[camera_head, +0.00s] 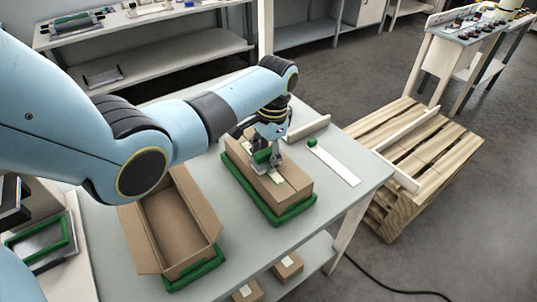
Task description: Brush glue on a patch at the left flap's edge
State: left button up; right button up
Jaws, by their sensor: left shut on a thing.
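A brown cardboard box (294,194) sits in a green tray (276,217) on the grey table, its top facing up with a pale strip (278,181) along it. My left gripper (268,163) is over the top of this box, pointing down, and is shut on a small green piece (262,156). I cannot tell whether this is the glue brush, nor whether it touches the cardboard. The gripper hides part of the box top, so the flap edge and any glue there cannot be made out. My right gripper is not in view.
An open, empty cardboard box (172,222) stands to the left in another green tray (194,273). A white strip (335,165) with a green block (312,142) lies on the right of the table (345,193). A wooden pallet (440,155) stands beyond the right edge.

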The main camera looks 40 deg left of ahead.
aim_at(245, 145)
pick_arm(q)
jog(key=shift+w+a, duration=0.2)
jog(key=shift+a, duration=0.6)
jog(key=shift+w+a, duration=0.2)
jog(key=shift+a, duration=0.55)
jog(key=shift+w+a+b, duration=0.2)
jog(key=shift+w+a, duration=0.05)
jog(key=shift+a, duration=0.6)
jog(key=shift+w+a+b, duration=0.2)
jog(key=shift+w+a, duration=0.05)
jog(key=shift+a, duration=0.55)
jog(key=shift+w+a+b, duration=0.2)
jog(key=shift+a+b, duration=0.1)
jog(key=shift+a, duration=0.4)
jog(key=shift+w+a+b, duration=0.2)
jog(key=shift+a+b, duration=0.1)
jog(key=shift+a, duration=0.4)
notch_tip(245, 145, up, 3)
jog(key=p, duration=0.2)
jog(key=shift+f+p, duration=0.2)
jog(key=shift+p, duration=0.2)
jog(key=shift+r, duration=0.25)
jog(key=shift+r+b, duration=0.3)
jog(key=shift+r, duration=1.15)
